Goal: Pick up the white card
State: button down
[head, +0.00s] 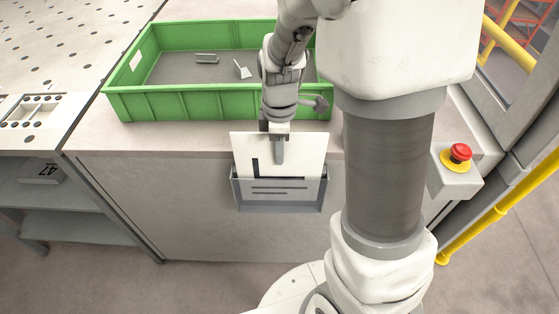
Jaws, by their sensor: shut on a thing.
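The white card (308,154) stands upright in a grey holder (279,203) on the front face of the bench. Dark lines and an L-shaped mark show on it. Its top part rises above the holder and above the bench edge. My gripper (279,156) points down and is shut on the card's upper edge near the middle. One finger shows in front of the card; the part behind the card is hidden. The card's lower part sits behind the holder's front wall.
A green crate (222,104) with a few small metal parts stands on the bench (100,142) behind my gripper. A red stop button (460,152) is at the right. A perforated table (60,60) with a shelf below is at the left. A yellow rail (490,222) runs at the lower right.

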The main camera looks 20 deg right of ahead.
notch_tip(320, 180, up, 23)
jog(key=p, duration=0.2)
jog(key=shift+f, duration=0.15)
